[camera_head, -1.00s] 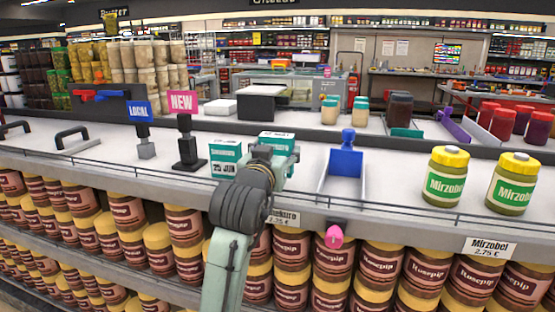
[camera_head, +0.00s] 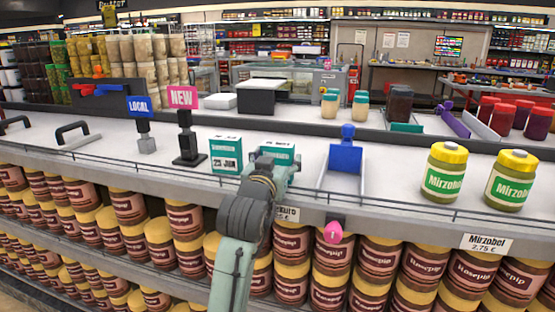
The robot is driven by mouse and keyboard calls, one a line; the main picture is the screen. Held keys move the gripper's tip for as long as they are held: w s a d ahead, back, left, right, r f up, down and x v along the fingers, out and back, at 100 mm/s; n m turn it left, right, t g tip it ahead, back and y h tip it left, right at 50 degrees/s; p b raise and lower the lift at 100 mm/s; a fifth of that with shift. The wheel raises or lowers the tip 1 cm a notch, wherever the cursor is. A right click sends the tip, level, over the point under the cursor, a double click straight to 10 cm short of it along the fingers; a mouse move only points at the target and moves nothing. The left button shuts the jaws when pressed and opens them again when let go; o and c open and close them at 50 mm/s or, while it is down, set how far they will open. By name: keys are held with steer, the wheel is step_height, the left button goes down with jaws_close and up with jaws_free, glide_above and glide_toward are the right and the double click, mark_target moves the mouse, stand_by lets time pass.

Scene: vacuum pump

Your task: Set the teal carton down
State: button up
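A teal carton (camera_head: 279,149) with a white label band shows just behind my gripper (camera_head: 274,166), low over the white shelf top (camera_head: 315,165). My gripper appears shut on this carton; the gripper hides most of its lower part. I cannot tell whether its base touches the shelf. A second teal carton (camera_head: 226,153), with a white date label, stands upright on the shelf just to the left, with a gap between the two.
Two Mirzobel jars (camera_head: 443,172) stand farther right. A black stand with a pink NEW sign (camera_head: 183,97) is on the left. A thin wire rail runs along the shelf front, above several Rosepip jars.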

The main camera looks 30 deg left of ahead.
steer(key=shift+o, duration=1.1)
